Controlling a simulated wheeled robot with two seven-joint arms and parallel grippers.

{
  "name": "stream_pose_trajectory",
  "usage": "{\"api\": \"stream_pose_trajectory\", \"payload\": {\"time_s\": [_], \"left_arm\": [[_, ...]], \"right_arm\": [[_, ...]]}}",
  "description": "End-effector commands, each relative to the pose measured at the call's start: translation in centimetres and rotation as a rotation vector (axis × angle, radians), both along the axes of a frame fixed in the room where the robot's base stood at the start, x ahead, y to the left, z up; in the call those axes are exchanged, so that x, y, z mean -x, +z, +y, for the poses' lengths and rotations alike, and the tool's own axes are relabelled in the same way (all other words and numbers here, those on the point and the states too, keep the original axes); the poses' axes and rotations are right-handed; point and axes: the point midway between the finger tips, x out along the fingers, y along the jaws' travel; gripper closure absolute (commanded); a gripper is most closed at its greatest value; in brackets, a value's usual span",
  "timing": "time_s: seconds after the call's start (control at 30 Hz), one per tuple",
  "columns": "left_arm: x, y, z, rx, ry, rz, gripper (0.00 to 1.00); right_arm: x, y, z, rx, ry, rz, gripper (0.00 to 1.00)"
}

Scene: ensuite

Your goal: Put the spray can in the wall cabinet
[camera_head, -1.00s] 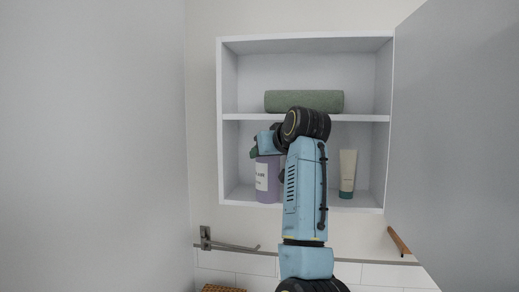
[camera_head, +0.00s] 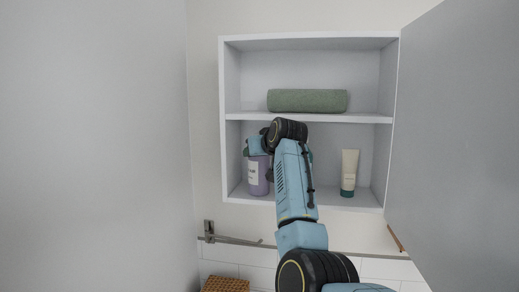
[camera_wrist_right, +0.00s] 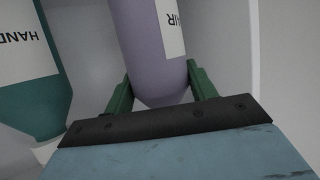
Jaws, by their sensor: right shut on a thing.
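The spray can (camera_head: 253,177) is purple with a white label and is in the lower compartment of the open wall cabinet (camera_head: 222,125), left of the middle. It looks upright. My right gripper (camera_wrist_right: 163,78) is shut on it, with one green finger on each side of the purple can (camera_wrist_right: 151,50) in the right wrist view. In the head view my right arm hides most of this gripper and the can's right side. I cannot tell whether the can's base touches the cabinet floor. My left gripper is not in view.
A white tube with a teal base (camera_head: 348,173) stands right of the can in the same compartment. A rolled green towel (camera_head: 307,100) lies on the shelf above. The cabinet door (camera_head: 455,130) stands open at right. A metal rail (camera_head: 232,240) and wicker basket (camera_head: 226,285) are below.

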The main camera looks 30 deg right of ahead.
Motion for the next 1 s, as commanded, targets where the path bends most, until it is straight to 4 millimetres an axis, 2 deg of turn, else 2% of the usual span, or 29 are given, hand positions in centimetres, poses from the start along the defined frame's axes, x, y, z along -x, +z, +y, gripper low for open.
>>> {"api": "stream_pose_trajectory", "payload": {"time_s": [0.27, 0.3, 0.43, 0.77, 1.0], "left_arm": [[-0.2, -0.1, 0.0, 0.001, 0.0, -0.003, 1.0], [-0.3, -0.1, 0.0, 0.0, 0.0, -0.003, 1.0], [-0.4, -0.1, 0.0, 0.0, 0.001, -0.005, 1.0], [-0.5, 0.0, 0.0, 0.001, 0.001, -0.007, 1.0], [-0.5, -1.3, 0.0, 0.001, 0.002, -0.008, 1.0]], "right_arm": [[0.0, -0.2, 0.0, 0.0, -0.001, -0.001, 0.87], [0.0, -0.2, 0.0, 0.0, 0.0, 0.0, 0.39], [0.0, -0.2, 0.0, 0.0, 0.0, 0.0, 0.22], [0.0, 0.1, 0.0, -0.001, 0.0, -0.001, 0.22], [2.2, 0.7, 0.2, 0.001, -0.001, -0.004, 0.22]]}}
